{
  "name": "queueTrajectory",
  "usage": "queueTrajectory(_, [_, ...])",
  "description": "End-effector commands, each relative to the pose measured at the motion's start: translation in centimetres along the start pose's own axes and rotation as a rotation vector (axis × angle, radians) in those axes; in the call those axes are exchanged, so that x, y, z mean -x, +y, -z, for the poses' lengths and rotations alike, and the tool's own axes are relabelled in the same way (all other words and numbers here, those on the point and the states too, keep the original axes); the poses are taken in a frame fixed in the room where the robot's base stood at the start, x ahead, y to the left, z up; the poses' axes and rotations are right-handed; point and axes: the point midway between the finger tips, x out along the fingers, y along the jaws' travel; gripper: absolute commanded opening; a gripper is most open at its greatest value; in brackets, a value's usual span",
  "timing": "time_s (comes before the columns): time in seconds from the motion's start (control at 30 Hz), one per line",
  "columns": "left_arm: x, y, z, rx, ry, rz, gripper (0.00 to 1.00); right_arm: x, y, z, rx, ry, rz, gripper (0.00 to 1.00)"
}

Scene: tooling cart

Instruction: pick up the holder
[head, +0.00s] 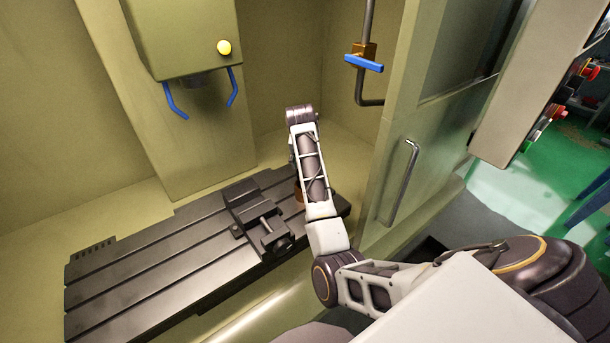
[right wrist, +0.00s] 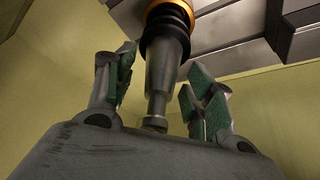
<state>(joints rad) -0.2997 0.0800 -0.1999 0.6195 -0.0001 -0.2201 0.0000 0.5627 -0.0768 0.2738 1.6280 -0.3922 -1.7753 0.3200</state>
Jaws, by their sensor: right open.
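The holder (right wrist: 163,72) has a grey tapered shank with a small knob at its end, a black collar and an orange ring. In the right wrist view it lies between the green-padded fingers of my right gripper (right wrist: 162,78), with its knob toward the palm. The fingers are open, with gaps on both sides of the shank. In the head view only a small orange-brown part of the holder (head: 298,194) shows beside my forearm, at the right end of the machine table. My arm mostly hides the right gripper there. My left gripper is not in view.
The slotted machine table (head: 150,285) carries a dark vise (head: 262,222) just left of my right arm. The spindle head (head: 180,40) with blue nozzles hangs above. A pipe with a blue valve handle (head: 364,63) and the door handle (head: 400,180) are to the right.

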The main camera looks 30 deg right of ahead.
Motion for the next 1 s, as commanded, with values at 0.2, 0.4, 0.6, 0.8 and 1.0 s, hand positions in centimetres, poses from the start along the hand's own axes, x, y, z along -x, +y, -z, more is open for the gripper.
queueTrajectory(0.2, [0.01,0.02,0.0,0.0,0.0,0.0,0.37,-0.26,0.02,-0.02,0.0,0.0,0.0,0.54])
queueTrajectory(0.4, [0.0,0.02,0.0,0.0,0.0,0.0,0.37,-0.25,0.01,-0.02,0.0,0.0,0.0,0.54])
queueTrajectory(0.6, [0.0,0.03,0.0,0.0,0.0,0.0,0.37,-0.23,0.01,-0.02,0.0,0.0,0.0,0.4])
queueTrajectory(0.8, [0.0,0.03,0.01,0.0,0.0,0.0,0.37,-0.23,0.0,-0.02,0.0,0.0,0.0,0.14])
queueTrajectory(1.0, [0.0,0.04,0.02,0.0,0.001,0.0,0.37,-0.22,0.0,-0.02,0.0,0.0,0.0,0.0])
